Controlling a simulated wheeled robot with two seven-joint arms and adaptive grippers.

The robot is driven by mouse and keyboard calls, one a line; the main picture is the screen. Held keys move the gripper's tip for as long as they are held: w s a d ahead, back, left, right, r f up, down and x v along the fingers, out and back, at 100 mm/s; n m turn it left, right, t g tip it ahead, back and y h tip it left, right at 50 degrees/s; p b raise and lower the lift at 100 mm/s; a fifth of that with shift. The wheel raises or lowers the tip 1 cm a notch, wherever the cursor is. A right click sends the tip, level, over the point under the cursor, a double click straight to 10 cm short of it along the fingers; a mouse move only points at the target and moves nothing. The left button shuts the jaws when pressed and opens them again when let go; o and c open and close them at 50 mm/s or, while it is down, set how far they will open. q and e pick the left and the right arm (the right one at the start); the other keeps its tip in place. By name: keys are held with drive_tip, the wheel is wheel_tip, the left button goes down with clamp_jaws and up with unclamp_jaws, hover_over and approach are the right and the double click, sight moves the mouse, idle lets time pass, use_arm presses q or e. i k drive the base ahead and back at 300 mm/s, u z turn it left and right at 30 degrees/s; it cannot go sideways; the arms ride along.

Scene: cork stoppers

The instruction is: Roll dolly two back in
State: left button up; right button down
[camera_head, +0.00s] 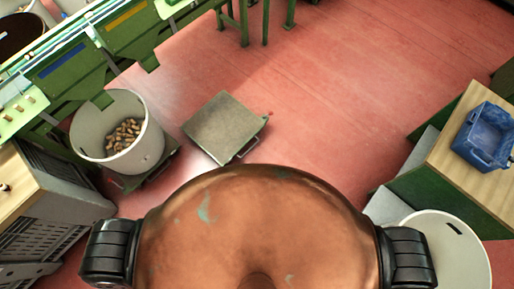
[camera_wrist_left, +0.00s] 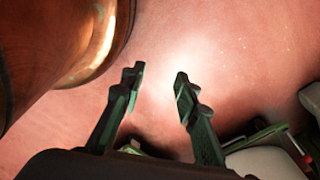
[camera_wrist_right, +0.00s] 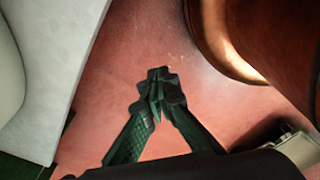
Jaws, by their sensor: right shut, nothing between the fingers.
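A flat, square grey dolly (camera_head: 222,125) stands empty on the red floor in the head view, with a metal handle at its lower right edge. Another dolly (camera_head: 160,172) shows partly under a white bin of corks. No number is readable on either. My left gripper (camera_wrist_left: 157,76) is open and empty over bare floor, beside my copper body. My right gripper (camera_wrist_right: 160,76) is shut and empty over the floor, near a pale panel.
The white bin (camera_head: 92,125) holds cork stoppers (camera_head: 124,134) beside a green sorting bench (camera_head: 75,68). A grey crate stack (camera_head: 62,205) stands at left. A wooden-topped bench (camera_head: 460,150) with a blue crate (camera_head: 484,138) and a white bin (camera_head: 447,250) stand at right.

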sight(223, 126)
drive_tip(key=z, duration=1.2)
drive_tip(key=i, duration=1.15)
drive_tip(key=u, duration=1.7)
